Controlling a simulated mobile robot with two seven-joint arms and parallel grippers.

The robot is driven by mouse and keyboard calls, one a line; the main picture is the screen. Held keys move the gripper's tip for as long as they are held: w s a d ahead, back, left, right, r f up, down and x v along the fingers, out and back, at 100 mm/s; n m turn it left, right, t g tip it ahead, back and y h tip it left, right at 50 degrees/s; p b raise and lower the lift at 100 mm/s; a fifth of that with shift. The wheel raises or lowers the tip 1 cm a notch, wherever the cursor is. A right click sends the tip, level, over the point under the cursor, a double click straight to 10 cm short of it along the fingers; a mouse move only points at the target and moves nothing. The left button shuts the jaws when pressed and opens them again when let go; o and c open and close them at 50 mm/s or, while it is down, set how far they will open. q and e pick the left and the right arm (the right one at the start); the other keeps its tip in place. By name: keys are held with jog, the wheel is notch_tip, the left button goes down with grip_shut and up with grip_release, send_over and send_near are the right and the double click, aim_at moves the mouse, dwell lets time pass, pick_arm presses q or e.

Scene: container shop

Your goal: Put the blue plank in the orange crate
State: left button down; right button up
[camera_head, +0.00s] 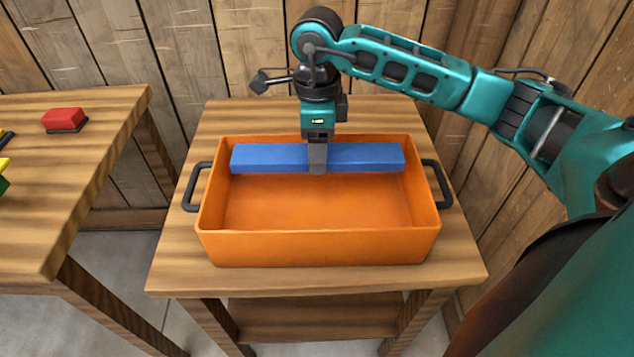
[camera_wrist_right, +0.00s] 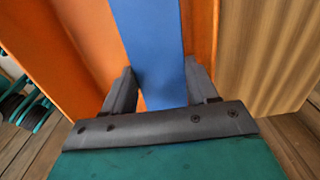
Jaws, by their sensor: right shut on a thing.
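The orange crate (camera_head: 318,248) stands on a small wooden table, with a dark handle at each end; its wall also shows in the right wrist view (camera_wrist_right: 75,50). The blue plank (camera_head: 370,157) lies lengthwise along the crate's far side, within the rim. I cannot tell whether it touches the crate's floor. My right gripper (camera_head: 317,165) points down and is shut on the plank's middle. In the right wrist view the plank (camera_wrist_right: 150,45) runs between the two fingers (camera_wrist_right: 157,90). My left gripper is not in view.
The small table (camera_head: 220,278) has a narrow bare margin around the crate. A second wooden table (camera_head: 60,210) stands at the left with a red-topped block (camera_head: 64,119) on it. A plank wall (camera_head: 250,50) rises close behind.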

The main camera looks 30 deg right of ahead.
aim_at(317, 192)
notch_tip(317, 192, down, 3)
jog(key=shift+f, duration=0.7)
notch_tip(317, 192, down, 4)
jog(key=shift+f+b, duration=0.1)
jog(key=shift+b, duration=0.4)
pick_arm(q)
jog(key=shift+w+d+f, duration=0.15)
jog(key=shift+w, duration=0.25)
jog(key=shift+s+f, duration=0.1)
pick_arm(e)
jog(key=shift+f, duration=0.1)
jog(key=o, duration=0.9)
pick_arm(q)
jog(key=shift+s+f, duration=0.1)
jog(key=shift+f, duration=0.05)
